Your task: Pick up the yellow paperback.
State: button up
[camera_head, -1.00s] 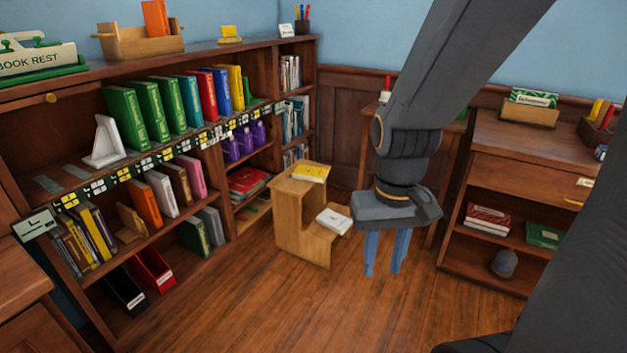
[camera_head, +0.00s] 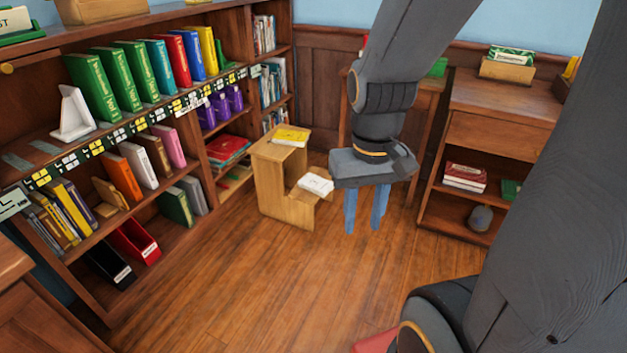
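A yellow paperback (camera_head: 290,136) lies flat on the top step of a small wooden step stool (camera_head: 268,190), in front of the bookcase. A white book (camera_head: 316,184) lies on the stool's lower step. My gripper (camera_head: 364,218) hangs to the right of the stool, with its blue fingers pointing down. The fingers are apart with nothing visible between them. It is apart from the paperback. Another upright yellow book (camera_head: 208,52) stands on the bookcase's upper shelf; whether it is a paperback I cannot tell.
The long bookcase (camera_head: 130,221) with several coloured books fills the left. A red and a black file box (camera_head: 110,262) sit low in it. A wooden cabinet (camera_head: 497,131) stands at the right. The wood floor (camera_head: 270,290) in the middle is clear.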

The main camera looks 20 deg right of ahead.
aim_at(299, 138)
jog(key=z, duration=0.2)
jog(key=i, duration=2.45)
jog(key=z, duration=0.1)
